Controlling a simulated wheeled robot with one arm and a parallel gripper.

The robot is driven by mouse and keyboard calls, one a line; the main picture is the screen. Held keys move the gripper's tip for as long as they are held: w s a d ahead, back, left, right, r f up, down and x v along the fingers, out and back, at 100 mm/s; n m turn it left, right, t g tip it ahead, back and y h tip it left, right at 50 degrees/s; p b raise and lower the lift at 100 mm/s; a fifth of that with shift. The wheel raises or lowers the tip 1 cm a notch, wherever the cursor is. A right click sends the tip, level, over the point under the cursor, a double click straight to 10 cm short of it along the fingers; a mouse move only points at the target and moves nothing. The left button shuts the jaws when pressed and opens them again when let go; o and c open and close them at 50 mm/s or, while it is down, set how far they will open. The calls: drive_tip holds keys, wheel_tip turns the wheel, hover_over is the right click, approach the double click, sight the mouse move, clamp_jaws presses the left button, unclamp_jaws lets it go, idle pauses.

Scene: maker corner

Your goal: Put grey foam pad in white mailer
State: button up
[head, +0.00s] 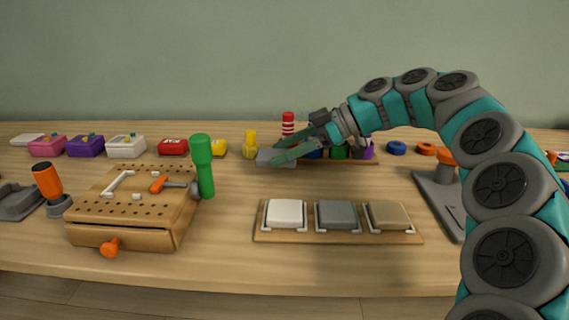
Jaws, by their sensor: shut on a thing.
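My gripper (272,152) is at the back middle of the table, reaching in from the right. It is shut on a flat grey piece (284,162), which looks like the grey foam pad; its fingers partly cover it. I cannot tell whether the pad touches the table or hangs just above it. The white mailer (286,213) appears to be the white, flat piece at the left end of a wooden board (262,237) in front of my gripper. The pad is behind the white mailer and apart from it.
A grey piece (338,215) and a tan piece (388,215) share the board. A pegboard box (125,225) with a green-handled tool (202,160) stands left. Yellow (250,147) and red-striped (288,124) items are near my gripper. Bare table lies between pad and board.

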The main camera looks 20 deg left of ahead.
sight(285, 164)
drive_tip(key=shift+f, duration=1.55)
drive_tip(key=shift+f, duration=0.15)
drive_tip(key=o, duration=1)
